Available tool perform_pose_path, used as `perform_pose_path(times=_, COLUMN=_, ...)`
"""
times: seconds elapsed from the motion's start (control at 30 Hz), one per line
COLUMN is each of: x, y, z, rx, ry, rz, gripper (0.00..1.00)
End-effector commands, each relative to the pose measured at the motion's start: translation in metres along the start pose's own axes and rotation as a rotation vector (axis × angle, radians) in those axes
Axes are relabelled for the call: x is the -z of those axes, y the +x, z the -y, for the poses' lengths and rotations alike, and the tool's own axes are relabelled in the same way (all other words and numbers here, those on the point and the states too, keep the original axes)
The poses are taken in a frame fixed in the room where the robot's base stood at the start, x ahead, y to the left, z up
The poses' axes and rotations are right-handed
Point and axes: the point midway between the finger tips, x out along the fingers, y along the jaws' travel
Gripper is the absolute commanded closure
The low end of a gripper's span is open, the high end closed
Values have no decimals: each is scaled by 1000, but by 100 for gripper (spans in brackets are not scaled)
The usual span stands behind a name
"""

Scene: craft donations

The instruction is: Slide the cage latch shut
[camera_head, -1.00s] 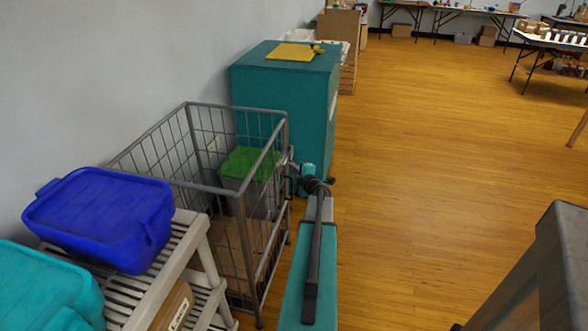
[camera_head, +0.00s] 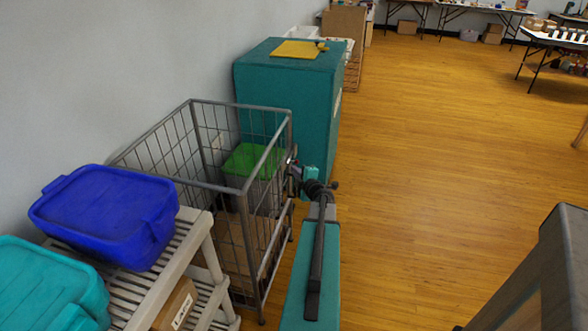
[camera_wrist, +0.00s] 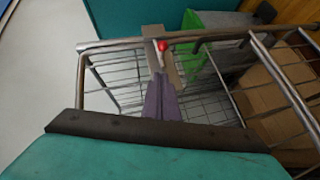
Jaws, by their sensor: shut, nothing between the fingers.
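The grey wire cage (camera_head: 243,190) stands against the wall in the head view, its top open. In the wrist view its top rail (camera_wrist: 215,36) runs across the picture. The latch, a grey-brown plate with a red knob (camera_wrist: 162,45), sits at that rail. My gripper (camera_wrist: 160,78) is shut and empty, its fingertips pointing at the latch just below the red knob. Whether the fingertips touch the latch I cannot tell. In the head view my gripper (camera_head: 294,170) is at the cage's right upper edge, and the latch is mostly hidden there.
A box with a green lid (camera_head: 252,160) and cardboard are inside the cage. A teal cabinet (camera_head: 285,90) with a yellow item (camera_head: 296,49) on top stands behind it. A shelf (camera_head: 185,268) with blue (camera_head: 105,215) and teal bins is at front left. The wooden floor (camera_head: 430,170) to the right is clear.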

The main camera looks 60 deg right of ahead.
Motion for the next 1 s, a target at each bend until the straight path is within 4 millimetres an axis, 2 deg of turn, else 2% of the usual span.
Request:
perform_pose_path(times=0.6, x=2, y=-64, z=1, rx=0, ry=0, rz=-1, gripper=100)
perform_pose_path(times=0.8, x=2, y=-75, z=1, rx=1, ry=-1, rz=-3, gripper=100)
perform_pose_path(times=1.0, x=2, y=-78, z=1, rx=1, ry=-1, rz=-4, gripper=100)
